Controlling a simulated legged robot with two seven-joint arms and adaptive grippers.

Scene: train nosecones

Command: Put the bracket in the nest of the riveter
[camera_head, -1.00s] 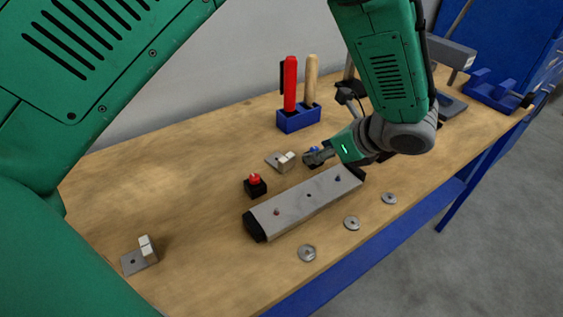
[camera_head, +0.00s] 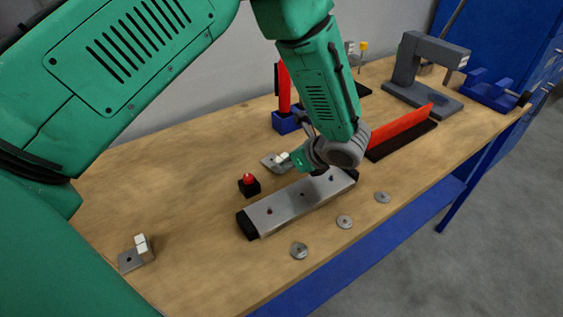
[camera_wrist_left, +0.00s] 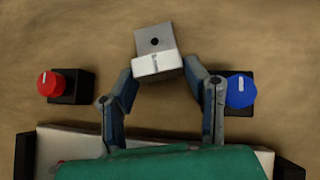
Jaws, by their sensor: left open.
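A small metal bracket (camera_head: 270,161), a holed plate with a pale upright block, lies on the bench. In the left wrist view the bracket (camera_wrist_left: 155,42) sits between and just beyond my fingertips, its pale block nearest me. My left gripper (camera_head: 294,161) is open and low beside the bracket; its fingers (camera_wrist_left: 160,78) flank the pale block with gaps on both sides. A second similar bracket (camera_head: 131,259) lies at the front left. A grey C-shaped machine (camera_head: 408,68) at the back right may be the riveter; I cannot make out its nest. My right gripper is not in view.
A metal bar (camera_head: 290,207) with black ends lies just in front of the gripper. Several washers (camera_head: 344,222) lie along the front edge. A blue tool holder (camera_head: 284,122) stands behind.

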